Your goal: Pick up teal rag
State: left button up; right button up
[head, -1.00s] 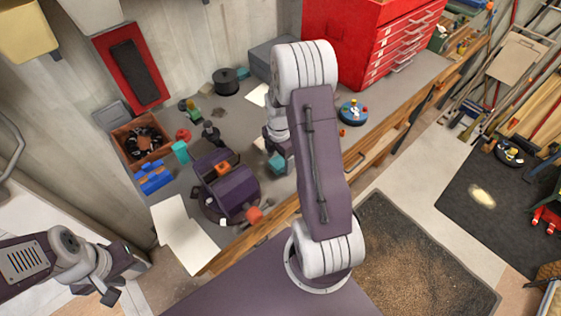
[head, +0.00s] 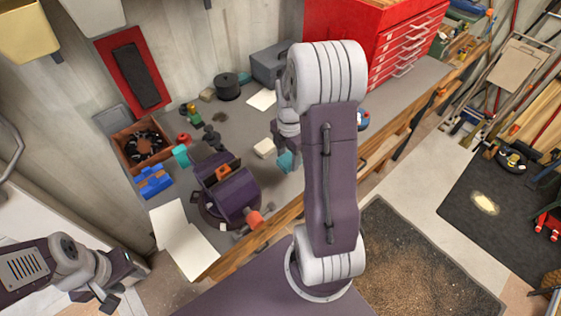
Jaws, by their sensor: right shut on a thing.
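The teal rag (head: 286,162) shows as a small teal patch at the workbench's front side. My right gripper (head: 284,153) points down at it and is shut on it. My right arm hides part of the gripper, and I cannot tell if the rag is clear of the bench top. My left gripper (head: 121,290) is off the bench at the lower left, open and empty.
The grey workbench (head: 238,122) holds a dark purple machine (head: 232,195), a white block (head: 264,148), a teal block (head: 181,155), a blue item (head: 154,181) and a wooden box (head: 159,151). A red tool chest (head: 340,35) stands at the back right.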

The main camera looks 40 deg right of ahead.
jog(key=s+d+r, duration=0.2)
jog(key=s+r, duration=0.3)
jog(key=s, duration=0.3)
jog(key=shift+s+d+b, duration=0.15)
jog(key=shift+d+b, duration=0.25)
jog(key=shift+r, duration=0.1)
